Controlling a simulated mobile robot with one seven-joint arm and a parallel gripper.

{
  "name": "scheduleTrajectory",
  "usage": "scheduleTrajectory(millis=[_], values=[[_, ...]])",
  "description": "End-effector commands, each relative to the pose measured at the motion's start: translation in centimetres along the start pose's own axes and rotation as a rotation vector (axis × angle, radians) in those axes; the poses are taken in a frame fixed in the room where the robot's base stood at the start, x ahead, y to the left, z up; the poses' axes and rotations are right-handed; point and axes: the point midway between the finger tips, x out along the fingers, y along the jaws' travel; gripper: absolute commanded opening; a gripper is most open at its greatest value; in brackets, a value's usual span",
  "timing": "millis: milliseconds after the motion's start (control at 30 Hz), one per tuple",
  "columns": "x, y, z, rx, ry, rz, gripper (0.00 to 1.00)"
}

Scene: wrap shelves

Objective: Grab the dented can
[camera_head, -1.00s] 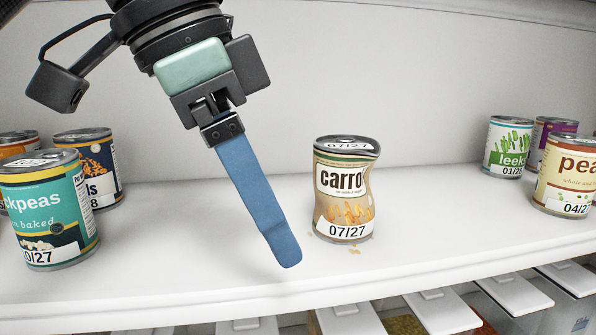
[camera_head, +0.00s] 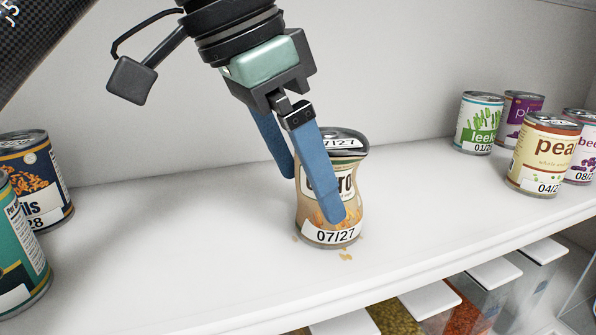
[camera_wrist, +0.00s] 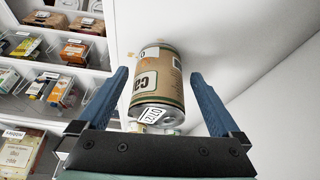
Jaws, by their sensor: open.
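The dented can (camera_head: 348,190) is a carrot can with a pinched-in side and the date 07/27, standing upright on the white shelf. It also shows in the wrist view (camera_wrist: 159,85), between my two blue fingers. My gripper (camera_head: 312,196) is open. In the head view one finger passes in front of the can and the other is at its left side. In the wrist view (camera_wrist: 160,85) there is a gap between each finger and the can. The near finger hides part of the can's label.
Several upright cans stand at the right, among them a leek can (camera_head: 478,122) and a pea can (camera_head: 545,154). Two more cans (camera_head: 35,178) stand at the left edge. The shelf (camera_head: 190,240) around the carrot can is clear, apart from small crumbs (camera_head: 345,257) at its base.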

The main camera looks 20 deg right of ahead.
Motion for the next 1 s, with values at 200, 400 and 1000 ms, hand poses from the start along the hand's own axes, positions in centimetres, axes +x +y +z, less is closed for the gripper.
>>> scheduleTrajectory(millis=[200, 400, 1000], values=[[1.0, 0.1, -3.7, 0.004, -0.002, 0.000, 1.00], [2.4, 0.1, -3.3, 0.001, 0.001, -0.001, 1.00], [2.4, 0.1, -3.3, 0.001, 0.002, -0.002, 0.28]])
